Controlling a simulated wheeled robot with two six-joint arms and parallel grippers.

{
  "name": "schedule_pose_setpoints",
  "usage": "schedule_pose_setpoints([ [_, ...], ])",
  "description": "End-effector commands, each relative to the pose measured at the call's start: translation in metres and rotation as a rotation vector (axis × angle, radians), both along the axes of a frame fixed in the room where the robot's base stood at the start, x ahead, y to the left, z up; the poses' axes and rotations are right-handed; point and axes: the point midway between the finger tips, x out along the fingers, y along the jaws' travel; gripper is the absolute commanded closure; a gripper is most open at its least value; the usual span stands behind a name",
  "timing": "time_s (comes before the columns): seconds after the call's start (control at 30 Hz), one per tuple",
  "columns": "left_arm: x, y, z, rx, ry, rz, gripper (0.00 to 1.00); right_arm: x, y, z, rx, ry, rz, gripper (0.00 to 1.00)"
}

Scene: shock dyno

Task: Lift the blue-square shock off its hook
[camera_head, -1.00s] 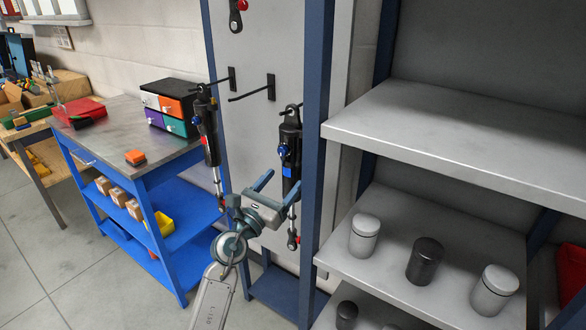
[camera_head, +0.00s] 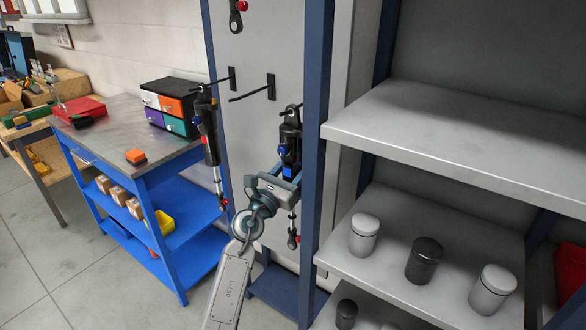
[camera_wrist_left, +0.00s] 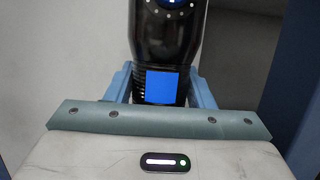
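The blue-square shock (camera_head: 290,140) is black with a blue square on its lower body. It hangs upright against the grey panel, its top eye at a hook (camera_head: 299,106). My left gripper (camera_head: 287,172) is at its lower body, by the blue square. In the left wrist view the blue square (camera_wrist_left: 162,87) faces the camera, centred between the two light-blue fingers (camera_wrist_left: 162,92). The fingers sit close against both sides of the body and look shut on it. The shock's top is outside the wrist view. My right gripper is not in view.
Another black shock (camera_head: 208,135) hangs to the left, with an empty hook (camera_head: 252,92) between them. A blue upright post (camera_head: 317,150) stands close on the right. Beyond it is a grey shelf (camera_head: 400,210) with canisters. A blue cart (camera_head: 180,225) stands at left.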

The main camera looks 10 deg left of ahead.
Motion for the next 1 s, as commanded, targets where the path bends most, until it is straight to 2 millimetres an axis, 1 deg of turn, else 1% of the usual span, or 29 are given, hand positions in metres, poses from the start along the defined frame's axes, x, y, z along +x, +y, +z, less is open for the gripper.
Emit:
schedule_pose_setpoints([
  [0.03,0.000,0.000,0.000,0.000,0.000,0.000,0.70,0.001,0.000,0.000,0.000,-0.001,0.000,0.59],
  [0.13,0.000,0.000,0.000,0.000,0.000,0.000,0.90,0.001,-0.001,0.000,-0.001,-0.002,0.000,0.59],
  [0.17,0.000,0.000,0.004,-0.001,-0.006,0.001,0.54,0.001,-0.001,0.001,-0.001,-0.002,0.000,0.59],
  [0.2,0.000,0.000,0.004,-0.001,-0.006,0.001,0.62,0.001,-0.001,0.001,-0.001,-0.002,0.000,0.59],
  [0.4,0.000,0.000,0.003,-0.002,-0.005,0.001,1.00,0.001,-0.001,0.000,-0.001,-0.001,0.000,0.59],
  [0.63,-0.002,0.001,0.003,-0.001,-0.003,0.001,1.00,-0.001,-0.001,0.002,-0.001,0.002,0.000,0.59],
  [0.9,-0.012,0.004,0.007,-0.004,0.002,0.008,1.00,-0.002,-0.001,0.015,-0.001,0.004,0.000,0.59],
  [1.0,-0.015,0.005,0.007,-0.005,0.000,0.009,1.00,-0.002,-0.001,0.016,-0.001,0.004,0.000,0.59],
])
